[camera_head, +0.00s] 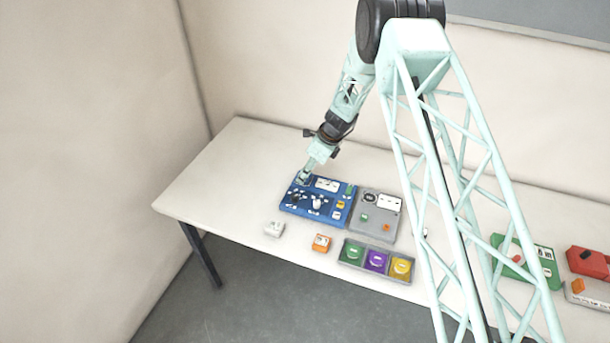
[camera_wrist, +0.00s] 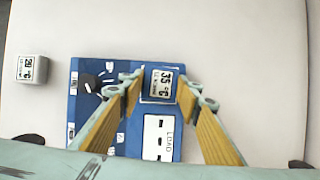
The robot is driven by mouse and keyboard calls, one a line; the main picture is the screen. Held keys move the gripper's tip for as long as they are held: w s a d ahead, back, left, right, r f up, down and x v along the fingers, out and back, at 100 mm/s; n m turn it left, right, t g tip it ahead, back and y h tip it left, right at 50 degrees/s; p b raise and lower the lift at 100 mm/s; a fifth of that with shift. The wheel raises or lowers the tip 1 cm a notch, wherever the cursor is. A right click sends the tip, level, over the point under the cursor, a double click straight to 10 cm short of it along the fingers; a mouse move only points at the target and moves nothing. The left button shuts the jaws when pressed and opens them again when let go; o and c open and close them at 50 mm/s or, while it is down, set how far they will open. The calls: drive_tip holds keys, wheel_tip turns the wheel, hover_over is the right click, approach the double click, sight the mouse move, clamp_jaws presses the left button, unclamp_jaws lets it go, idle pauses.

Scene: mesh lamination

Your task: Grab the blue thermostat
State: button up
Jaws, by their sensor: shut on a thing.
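The blue thermostat (camera_wrist: 162,85) has a small display reading about 35 °C. In the wrist view it sits between the fingertips of my gripper (camera_wrist: 161,83), which is shut on it. It is at the edge of the blue panel (camera_wrist: 113,140); I cannot tell whether it rests on the panel or is lifted. In the head view my gripper (camera_head: 303,179) is low over the far-left corner of the blue panel (camera_head: 295,208), and the thermostat is mostly hidden there.
A white thermostat-like block (camera_head: 274,229) and an orange block (camera_head: 321,243) stand in front of the panel. A grey panel (camera_head: 378,234) adjoins on the right, with a tray of coloured knobs (camera_head: 343,250) in front. The table's left side is clear.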

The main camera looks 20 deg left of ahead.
drive_tip(key=shift+r+b, duration=0.3)
drive_tip(key=shift+r, duration=1.4)
drive_tip(key=s+d+b, duration=0.1)
drive_tip(key=s+d, duration=0.1)
drive_tip(key=s, duration=0.2)
drive_tip(key=s+d+r+b, duration=0.1)
drive_tip(key=s+d+b, duration=0.1)
drive_tip(key=s, duration=0.3)
drive_tip(key=s+d+b, duration=0.1)
drive_tip(key=s+d, duration=0.3)
drive_tip(key=shift+s+d+r, duration=0.15)
drive_tip(key=shift+s+r, duration=0.1)
drive_tip(key=shift+s, duration=0.05)
